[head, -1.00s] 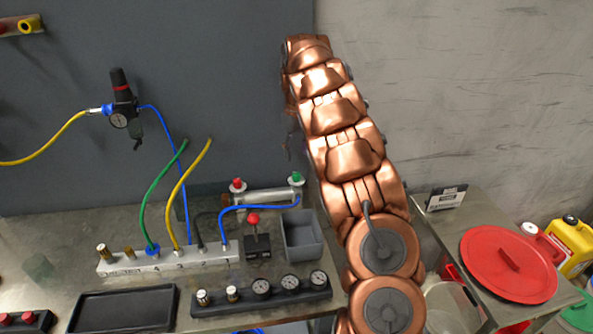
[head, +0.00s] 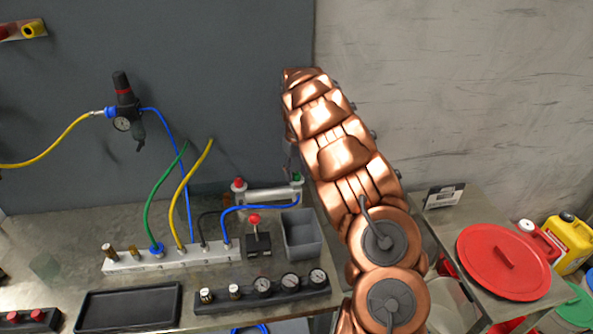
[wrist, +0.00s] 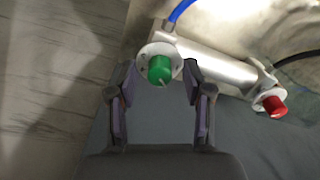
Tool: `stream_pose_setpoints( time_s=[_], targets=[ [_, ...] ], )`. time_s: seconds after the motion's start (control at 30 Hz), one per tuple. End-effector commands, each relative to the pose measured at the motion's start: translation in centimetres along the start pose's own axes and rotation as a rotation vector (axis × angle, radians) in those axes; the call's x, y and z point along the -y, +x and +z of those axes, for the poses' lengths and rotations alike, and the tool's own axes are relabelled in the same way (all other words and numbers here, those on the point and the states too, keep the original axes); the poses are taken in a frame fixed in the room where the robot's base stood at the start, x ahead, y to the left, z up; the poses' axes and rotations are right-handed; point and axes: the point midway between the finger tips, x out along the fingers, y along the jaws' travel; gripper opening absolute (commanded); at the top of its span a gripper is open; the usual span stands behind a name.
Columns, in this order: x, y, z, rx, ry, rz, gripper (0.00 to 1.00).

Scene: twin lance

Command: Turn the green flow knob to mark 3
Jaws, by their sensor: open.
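The green flow knob (wrist: 160,69) sits on a round pale plate at one end of a silver cylinder (wrist: 215,65) in the wrist view. It also shows in the head view (head: 298,178), partly beside my arm. A light pointer line shows on the knob; the mark it points at is too small to read. My gripper (wrist: 155,85) is open, with its two dark fingers to the left and right of the knob. I cannot tell whether they touch it. In the head view my arm hides the gripper.
A red knob (wrist: 274,106) is at the cylinder's other end. A blue hose (wrist: 180,10) joins the cylinder near the green knob. A grey bin (head: 303,234) and a red-knobbed lever (head: 255,222) stand in front. A red lid (head: 503,262) lies at the right.

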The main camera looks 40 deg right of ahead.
Motion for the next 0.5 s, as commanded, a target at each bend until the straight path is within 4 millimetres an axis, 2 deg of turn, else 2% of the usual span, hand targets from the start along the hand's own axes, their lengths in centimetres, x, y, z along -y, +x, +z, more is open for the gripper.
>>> stream_pose_setpoints(
  time_s=[0.1, 0.5],
  targets=[
    [-0.01, -0.01, -0.02, -0.001, 0.000, 0.000, 0.51],
    [-0.01, -0.02, -0.02, -0.001, 0.000, 0.000, 0.09]
  ],
)
